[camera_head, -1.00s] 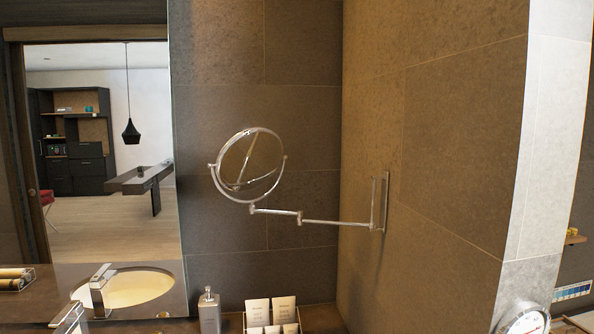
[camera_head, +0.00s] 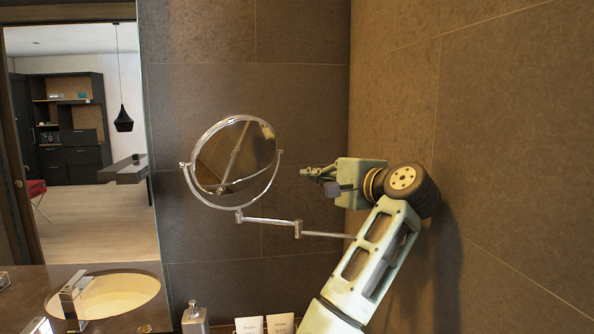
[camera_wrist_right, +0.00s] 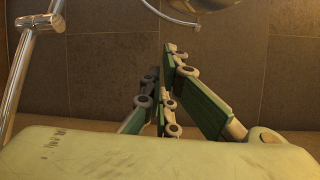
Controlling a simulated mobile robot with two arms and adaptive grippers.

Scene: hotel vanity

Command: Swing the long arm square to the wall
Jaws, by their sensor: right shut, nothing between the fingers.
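The round chrome mirror (camera_head: 236,162) hangs in its fork at the centre left of the head view. A short link (camera_head: 265,219) runs from it to an elbow joint. The long arm (camera_head: 325,234) runs right from that joint and passes behind my right forearm, which hides its wall mount. My right gripper (camera_head: 306,172) is shut and empty, pointing left, right of the mirror and above the long arm, apart from both. In the right wrist view its fingers (camera_wrist_right: 168,92) are together, with a chrome tube and joint (camera_wrist_right: 40,24) at left and the mirror's rim at top. My left gripper is out of view.
A basin (camera_head: 105,300) with a tap (camera_head: 73,292) is at lower left. A soap dispenser (camera_head: 195,318) and cards (camera_head: 280,323) stand below the mirror. The right-hand tiled wall (camera_head: 520,150) is close beside my right arm.

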